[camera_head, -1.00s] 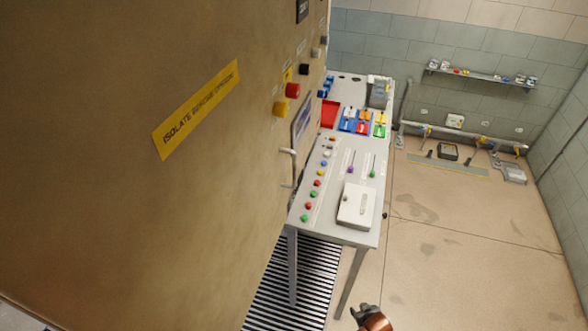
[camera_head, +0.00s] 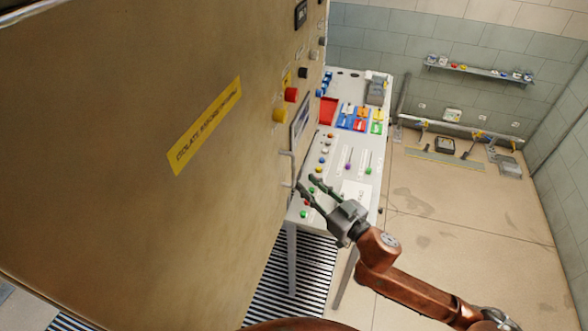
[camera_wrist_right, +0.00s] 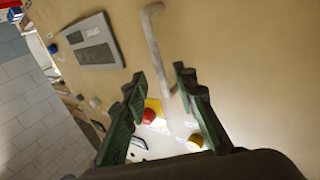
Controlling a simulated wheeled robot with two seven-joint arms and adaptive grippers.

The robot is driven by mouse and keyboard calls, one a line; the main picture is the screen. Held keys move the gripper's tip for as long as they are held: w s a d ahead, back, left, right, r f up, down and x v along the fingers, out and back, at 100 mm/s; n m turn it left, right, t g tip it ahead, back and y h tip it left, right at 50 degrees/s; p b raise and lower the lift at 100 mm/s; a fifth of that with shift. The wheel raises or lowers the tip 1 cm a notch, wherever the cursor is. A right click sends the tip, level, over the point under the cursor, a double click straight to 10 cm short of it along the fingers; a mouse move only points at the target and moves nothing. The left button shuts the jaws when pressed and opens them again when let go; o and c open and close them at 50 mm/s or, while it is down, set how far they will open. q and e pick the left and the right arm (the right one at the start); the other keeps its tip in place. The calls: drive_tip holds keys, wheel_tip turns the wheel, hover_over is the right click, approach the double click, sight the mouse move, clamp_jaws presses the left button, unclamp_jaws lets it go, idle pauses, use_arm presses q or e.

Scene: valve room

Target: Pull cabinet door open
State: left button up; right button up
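The cabinet door (camera_head: 130,180) is a large tan panel filling the left of the head view, with a yellow "ISOLATE" label (camera_head: 205,125). Its metal bar handle (camera_head: 288,168) stands near the panel's right edge. My right gripper (camera_head: 307,184) is open and empty, its fingers pointing at the handle and just right of its lower end. In the right wrist view the handle (camera_wrist_right: 156,50) rises ahead of and between the two open fingertips (camera_wrist_right: 157,75). Whether the fingers touch it cannot be told. My left gripper is not in view.
A white control table (camera_head: 350,140) with buttons, levers and coloured blocks stands right beside the cabinet, under my right gripper. Red and yellow knobs (camera_head: 285,103) stick out of the cabinet above the handle.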

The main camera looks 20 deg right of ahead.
sight(294, 172)
drive_tip(key=p+x, duration=0.1)
drive_tip(key=x, duration=0.6)
drive_tip(key=shift+w+f+p, duration=0.1)
drive_tip(key=shift+w+p, duration=0.2)
drive_tip(key=shift+w, duration=0.05)
drive_tip(key=shift+c, duration=0.2)
clamp_jaws()
